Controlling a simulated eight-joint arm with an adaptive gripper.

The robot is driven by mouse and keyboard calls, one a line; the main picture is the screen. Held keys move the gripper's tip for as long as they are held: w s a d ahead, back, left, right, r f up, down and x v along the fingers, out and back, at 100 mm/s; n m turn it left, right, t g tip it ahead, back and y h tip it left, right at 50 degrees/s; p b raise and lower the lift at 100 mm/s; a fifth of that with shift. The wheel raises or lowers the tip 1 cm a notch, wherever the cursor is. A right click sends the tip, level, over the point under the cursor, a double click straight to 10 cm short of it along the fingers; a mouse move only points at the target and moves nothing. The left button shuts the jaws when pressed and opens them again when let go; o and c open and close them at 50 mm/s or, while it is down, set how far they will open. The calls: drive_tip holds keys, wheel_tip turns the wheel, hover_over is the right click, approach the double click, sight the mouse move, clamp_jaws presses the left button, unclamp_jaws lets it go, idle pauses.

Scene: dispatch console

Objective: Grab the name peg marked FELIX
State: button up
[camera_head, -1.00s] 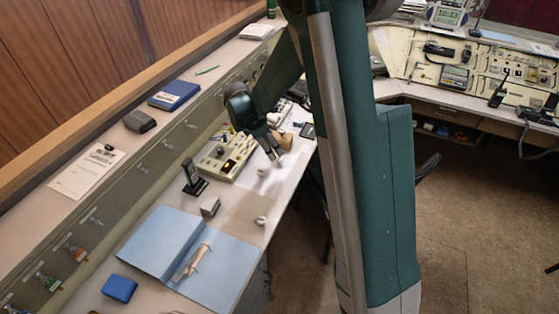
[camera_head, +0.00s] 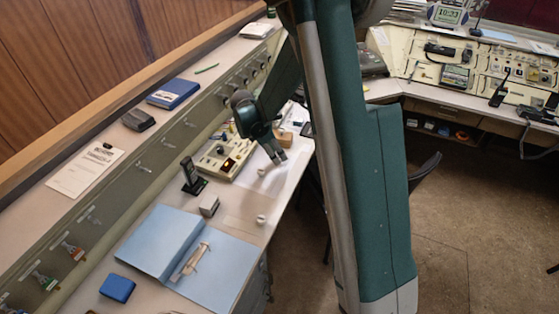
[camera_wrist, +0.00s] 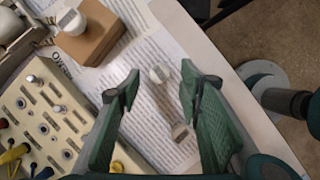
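My gripper (camera_wrist: 160,82) is open, its two green fingers apart above a printed sheet (camera_wrist: 140,55). Another white labelled piece (camera_wrist: 72,21) is on a brown block (camera_wrist: 92,38) at upper left. No name is readable, so I cannot tell which is FELIX. In the head view my gripper (camera_head: 279,158) is over the desk, near one small white piece (camera_head: 261,171); another (camera_head: 261,220) is closer.
A beige control panel (camera_wrist: 45,115) with knobs and cables borders the gripper's left. The desk edge and floor are on the right.

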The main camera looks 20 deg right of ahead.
drive_tip(key=shift+x, duration=1.45)
drive_tip(key=c, duration=0.8)
